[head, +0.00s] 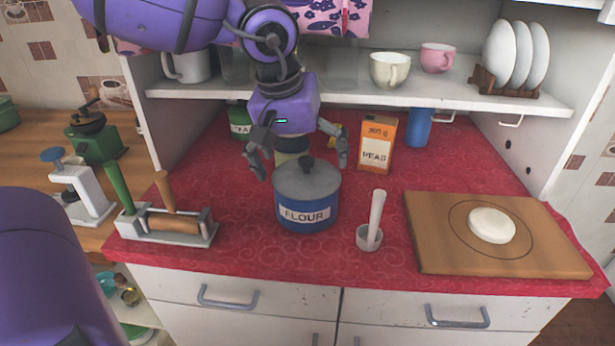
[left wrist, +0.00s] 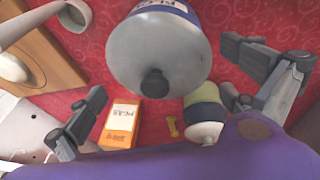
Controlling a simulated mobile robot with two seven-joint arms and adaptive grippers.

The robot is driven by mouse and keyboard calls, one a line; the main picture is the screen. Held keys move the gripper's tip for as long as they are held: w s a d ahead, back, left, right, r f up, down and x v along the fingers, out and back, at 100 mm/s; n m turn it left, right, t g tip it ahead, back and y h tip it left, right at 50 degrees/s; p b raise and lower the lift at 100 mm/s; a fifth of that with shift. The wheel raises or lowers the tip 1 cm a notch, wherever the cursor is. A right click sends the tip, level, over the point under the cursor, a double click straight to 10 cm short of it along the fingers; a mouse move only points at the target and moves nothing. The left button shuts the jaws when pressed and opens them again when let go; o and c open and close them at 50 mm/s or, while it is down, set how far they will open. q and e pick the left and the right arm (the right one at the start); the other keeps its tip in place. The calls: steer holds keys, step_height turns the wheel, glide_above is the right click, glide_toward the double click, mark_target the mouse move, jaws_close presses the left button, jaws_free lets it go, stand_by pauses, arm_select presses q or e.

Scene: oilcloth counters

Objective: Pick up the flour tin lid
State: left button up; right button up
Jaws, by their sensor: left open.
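The blue flour tin (head: 307,213), labelled FLOUR, stands upright on the red oilcloth. Its grey lid (head: 307,178) with a dark knob sits on top. My left gripper (head: 300,163) points down, open, its fingers spread above and just behind the lid; nothing is between them. In the left wrist view the lid (left wrist: 150,45) and its knob face the camera, with the gripper (left wrist: 163,85) fingers apart on either side. I cannot tell whether a finger touches the lid. My right gripper is not in view.
A peas box (head: 377,145), a blue canister (head: 418,128) and a green tin (head: 240,122) stand behind. A mortar with pestle (head: 369,238) and a wooden board (head: 440,235) are to the right. A shelf (head: 350,95) overhangs the back. A press tool (head: 180,228) lies left.

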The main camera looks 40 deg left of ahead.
arm_select(q)
steer(key=shift+w+f, duration=0.1)
steer(key=shift+f, duration=0.35)
steer(key=c, duration=1.5)
steer(key=shift+s, duration=0.2)
